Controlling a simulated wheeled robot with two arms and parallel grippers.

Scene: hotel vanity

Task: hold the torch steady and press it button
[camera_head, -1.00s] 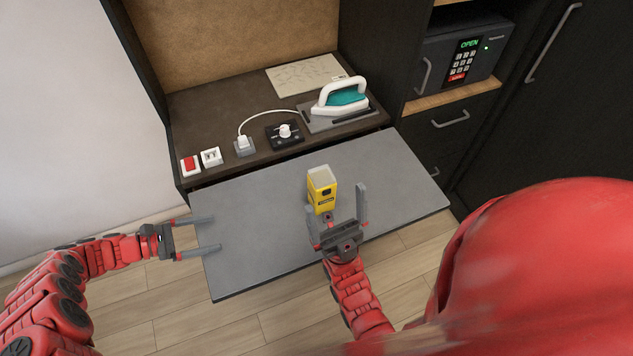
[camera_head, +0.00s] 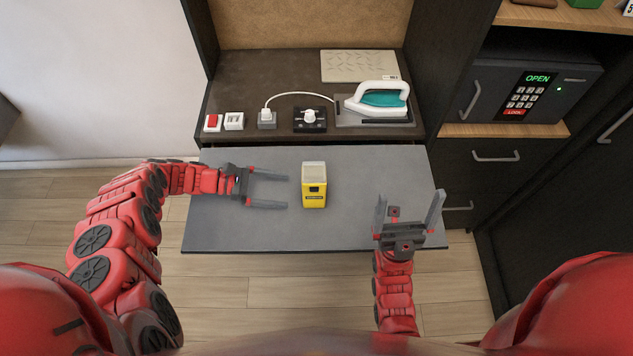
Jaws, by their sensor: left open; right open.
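The yellow torch (camera_head: 313,190) with a pale top face stands upright on the grey pull-out board (camera_head: 350,165). A small dark patch shows on its front; I cannot tell for sure whether that is the button. My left gripper (camera_head: 287,190) is open and empty, just left of the torch, its two fingers pointing right toward it without touching. My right gripper (camera_head: 410,203) is open and empty over the right part of the board, its fingers pointing away from me, apart from the torch.
On the dark counter behind are a red switch (camera_head: 212,122), a white switch (camera_head: 234,121), a plug in a socket (camera_head: 267,118), a dial (camera_head: 309,118) and an iron (camera_head: 380,98) on its plate. A safe (camera_head: 535,90) reading OPEN stands at right.

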